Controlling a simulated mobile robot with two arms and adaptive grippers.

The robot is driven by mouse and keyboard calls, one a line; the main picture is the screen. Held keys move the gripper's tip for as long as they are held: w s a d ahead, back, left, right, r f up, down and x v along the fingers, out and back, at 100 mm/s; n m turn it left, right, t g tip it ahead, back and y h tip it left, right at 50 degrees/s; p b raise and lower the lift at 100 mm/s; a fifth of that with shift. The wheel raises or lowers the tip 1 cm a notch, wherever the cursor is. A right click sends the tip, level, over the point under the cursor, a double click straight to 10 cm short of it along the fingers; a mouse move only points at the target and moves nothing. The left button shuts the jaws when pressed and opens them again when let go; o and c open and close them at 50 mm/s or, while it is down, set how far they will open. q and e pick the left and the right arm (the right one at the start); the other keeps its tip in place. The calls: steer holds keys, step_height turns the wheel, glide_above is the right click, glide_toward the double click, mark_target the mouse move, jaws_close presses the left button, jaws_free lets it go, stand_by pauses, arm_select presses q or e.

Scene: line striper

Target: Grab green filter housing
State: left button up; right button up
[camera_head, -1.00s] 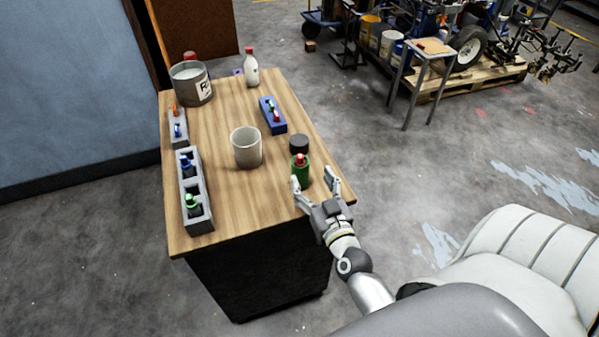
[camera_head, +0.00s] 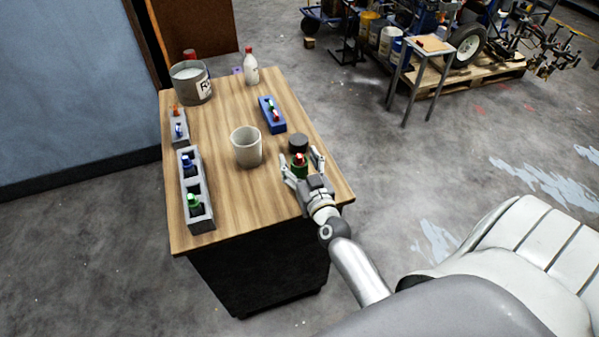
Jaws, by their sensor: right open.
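The green filter housing (camera_head: 299,170) stands upright near the right edge of the wooden table, with a red and white piece on top. My right gripper (camera_head: 303,166) is open, with one finger on each side of the housing. Its palm is close to the housing's near side and hides the lower part. I cannot tell whether the fingers touch it. My left gripper is not in view.
A black round cap (camera_head: 298,143) sits just behind the housing. A white cup (camera_head: 246,147) stands to its left. A blue holder (camera_head: 272,115), grey holders (camera_head: 201,222), a large can (camera_head: 191,84) and a white bottle (camera_head: 251,68) stand on the table (camera_head: 230,200).

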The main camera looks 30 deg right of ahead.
steer(key=c, duration=1.3)
steer(key=shift+c, duration=0.5)
steer(key=shift+r, duration=0.15)
